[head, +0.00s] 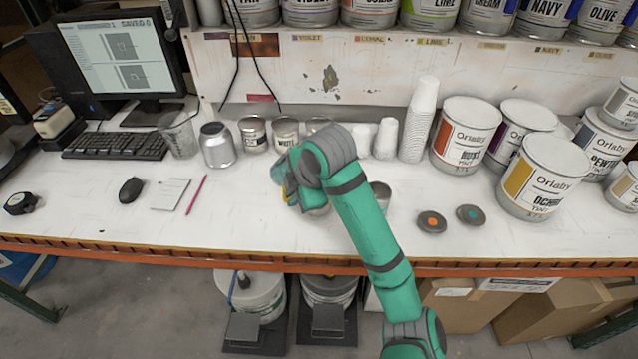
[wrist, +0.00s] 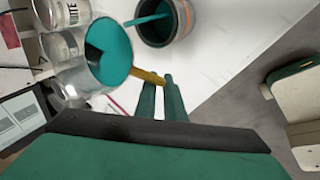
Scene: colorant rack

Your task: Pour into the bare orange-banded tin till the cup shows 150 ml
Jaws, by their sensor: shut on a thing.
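My gripper (wrist: 162,84) is shut on the yellow handle (wrist: 147,76) of a cup (wrist: 110,50). Teal liquid shows in the cup's tilted mouth. A thin teal stream (wrist: 148,20) runs from beside the cup's rim into the orange-banded tin (wrist: 183,28), which has teal inside. In the head view the cup (head: 281,172) shows only partly beside my arm, and a tin (head: 318,210) shows its lower edge below my gripper. Another bare tin (head: 381,194) stands right of my arm, partly hidden. I cannot read any volume mark on the cup.
Two lids, one orange-dotted (head: 431,221) and one teal-dotted (head: 470,214), lie right of my arm. Large paint cans (head: 542,178) and stacked cups (head: 419,120) stand beyond. A clear jug (head: 180,135), silver can (head: 217,147) and small tins (head: 285,134) stand behind left.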

